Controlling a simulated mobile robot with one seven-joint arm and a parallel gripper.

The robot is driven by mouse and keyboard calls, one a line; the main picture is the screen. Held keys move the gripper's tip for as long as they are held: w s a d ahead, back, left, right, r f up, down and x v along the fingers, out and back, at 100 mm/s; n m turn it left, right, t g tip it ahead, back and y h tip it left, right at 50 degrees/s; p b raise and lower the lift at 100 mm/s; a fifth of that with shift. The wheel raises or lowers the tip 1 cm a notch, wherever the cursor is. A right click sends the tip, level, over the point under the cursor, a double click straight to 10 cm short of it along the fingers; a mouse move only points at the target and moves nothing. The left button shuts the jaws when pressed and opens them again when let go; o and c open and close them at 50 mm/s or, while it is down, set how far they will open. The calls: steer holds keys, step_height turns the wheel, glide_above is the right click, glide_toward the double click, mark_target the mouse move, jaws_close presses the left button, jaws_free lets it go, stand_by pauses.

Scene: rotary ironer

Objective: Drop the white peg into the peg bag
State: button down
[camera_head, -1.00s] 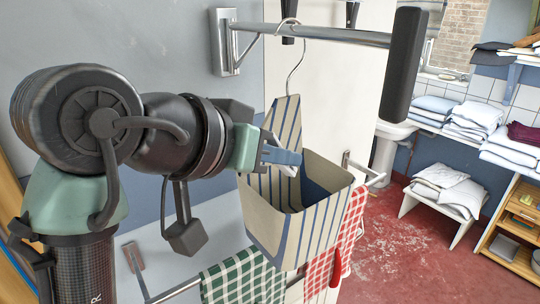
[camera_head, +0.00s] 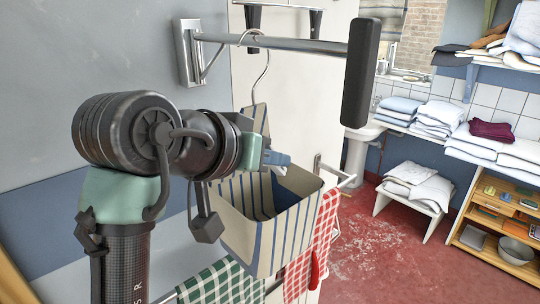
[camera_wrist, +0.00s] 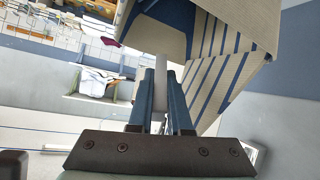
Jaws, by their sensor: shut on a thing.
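My gripper (camera_head: 276,160) has blue fingers and is shut on the white peg. In the wrist view the white peg (camera_wrist: 159,68) sticks out between the fingertips (camera_wrist: 160,85). The peg bag (camera_head: 287,238) is cream with blue stripes, open at the top, and hangs by a wire hook from a rail. In the head view my fingers are at the back part of the bag's opening, near the rim height. In the wrist view the bag (camera_wrist: 235,35) lies just beyond the fingers. I cannot tell whether the peg is inside the opening.
The metal rail (camera_head: 290,45) with a black end pad (camera_head: 361,72) runs above the bag. A green checked towel (camera_head: 225,284) and a red checked towel (camera_head: 322,235) hang below it. A stool (camera_head: 415,187) with folded linen stands right. Red floor lies open between.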

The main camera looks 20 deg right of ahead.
mark_target(239, 212)
stand_by(0.3)
steer(key=c, duration=0.8)
jaws_free()
steer(key=shift+o, duration=0.2)
steer(key=o, duration=0.5)
steer(key=shift+c, duration=0.2)
steer(key=shift+s, duration=0.1)
steer(key=shift+s+a+r+p, duration=0.25)
steer(key=shift+s+a, duration=0.5)
steer(key=shift+a, duration=0.3)
steer(key=shift+s+a+r+p, duration=0.1)
steer(key=shift+s+a+r, duration=0.15)
steer(key=shift+s+a, duration=0.65)
steer(key=shift+s+a+r+p, duration=0.25)
steer(key=shift+s+a, duration=0.3)
steer(key=shift+a, duration=0.7)
